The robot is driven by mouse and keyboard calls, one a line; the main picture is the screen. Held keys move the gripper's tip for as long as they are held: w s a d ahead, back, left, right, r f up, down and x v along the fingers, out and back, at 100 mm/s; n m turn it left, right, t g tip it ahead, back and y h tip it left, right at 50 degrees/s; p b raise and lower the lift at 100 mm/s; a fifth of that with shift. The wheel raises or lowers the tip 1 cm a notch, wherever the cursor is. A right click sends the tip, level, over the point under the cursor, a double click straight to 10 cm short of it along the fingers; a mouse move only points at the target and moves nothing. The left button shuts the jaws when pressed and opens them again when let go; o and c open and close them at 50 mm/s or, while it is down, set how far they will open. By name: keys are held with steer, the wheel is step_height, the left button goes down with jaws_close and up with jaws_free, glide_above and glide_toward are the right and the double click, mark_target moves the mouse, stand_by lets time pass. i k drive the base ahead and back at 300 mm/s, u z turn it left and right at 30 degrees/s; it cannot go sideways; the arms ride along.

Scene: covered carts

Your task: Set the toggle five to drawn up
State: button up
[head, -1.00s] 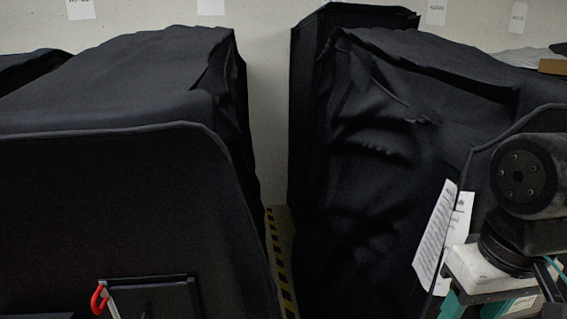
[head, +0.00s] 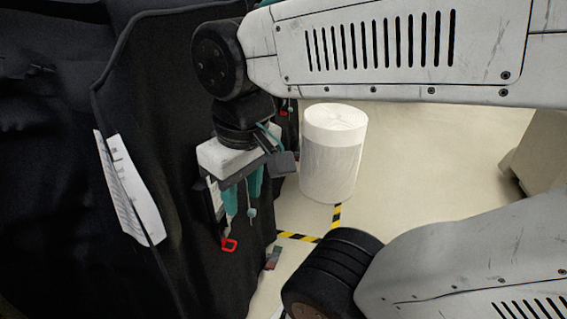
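My gripper (head: 243,205) points down beside the black covered cart. Its two teal fingers stand apart, with no object clearly held between them. A red loop (head: 229,245), possibly part of a toggle, hangs at the cart's side just below the fingertips. A thin strand with a small teal bead (head: 251,213) shows by the right finger; I cannot tell what it belongs to. A second small red piece (head: 284,109) shows farther back, partly hidden behind my arm. No number is readable, so I cannot tell which one is toggle five.
The black cloth cover (head: 150,120) fills the left side, with white paper sheets (head: 130,190) on it. A white wrapped cylinder (head: 332,160) stands on the floor behind my gripper. Yellow-black tape (head: 298,237) marks the floor.

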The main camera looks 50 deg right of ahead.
mark_target(253, 213)
steer(key=z, duration=0.4)
steer(key=k, duration=0.45)
steer(key=z, duration=0.35)
steer(key=i, duration=0.5)
steer(key=u, duration=0.05)
